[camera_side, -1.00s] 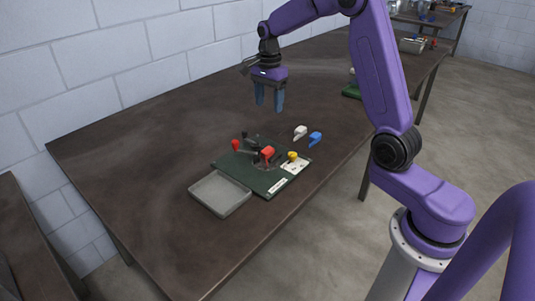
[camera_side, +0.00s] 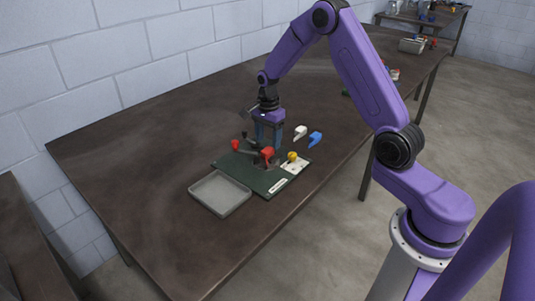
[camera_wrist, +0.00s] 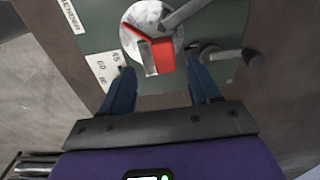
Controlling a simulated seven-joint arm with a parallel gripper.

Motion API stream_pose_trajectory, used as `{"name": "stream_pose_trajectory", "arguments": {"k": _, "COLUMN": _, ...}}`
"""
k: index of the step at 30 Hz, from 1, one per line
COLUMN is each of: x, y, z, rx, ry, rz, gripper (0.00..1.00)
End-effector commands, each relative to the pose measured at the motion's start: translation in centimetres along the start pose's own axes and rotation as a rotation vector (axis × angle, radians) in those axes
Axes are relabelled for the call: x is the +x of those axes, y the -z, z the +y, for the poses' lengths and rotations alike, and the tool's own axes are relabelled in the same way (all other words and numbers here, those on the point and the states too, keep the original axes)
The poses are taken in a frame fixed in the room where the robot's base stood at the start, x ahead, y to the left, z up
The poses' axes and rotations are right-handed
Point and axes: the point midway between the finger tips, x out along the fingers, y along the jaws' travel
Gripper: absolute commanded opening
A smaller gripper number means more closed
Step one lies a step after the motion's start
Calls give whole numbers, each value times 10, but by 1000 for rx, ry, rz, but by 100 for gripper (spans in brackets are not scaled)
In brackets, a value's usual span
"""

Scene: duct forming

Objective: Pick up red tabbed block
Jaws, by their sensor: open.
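The red tabbed block (camera_side: 267,153) sits on a round light disc on the green board (camera_side: 257,182), in the side view. In the wrist view the red block (camera_wrist: 161,55) lies on the pale disc (camera_wrist: 140,14), with a grey bar beside it. My gripper (camera_side: 268,146) is open and points down just behind the block, low over the board. In the wrist view the two blue fingers of my gripper (camera_wrist: 160,72) are apart, one to each side of the block's near end. Nothing is held. Whether the fingertips touch the board cannot be told.
A red-knobbed dark lever (camera_side: 236,144) stands left of the block. White (camera_side: 300,132) and blue (camera_side: 315,138) pieces lie behind. An empty grey tray (camera_side: 220,193) is in front.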

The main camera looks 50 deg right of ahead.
Motion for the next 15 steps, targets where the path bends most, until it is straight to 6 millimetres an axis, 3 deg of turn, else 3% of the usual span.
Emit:
{"name": "stream_pose_trajectory", "arguments": {"k": 7, "x": 34, "y": -2, "z": -5, "rx": -1, "ry": -4, "rz": 0, "gripper": 62}}
{"name": "stream_pose_trajectory", "arguments": {"k": 15, "x": 43, "y": -1, "z": -5, "rx": 0, "ry": 0, "rz": 0, "gripper": 62}}
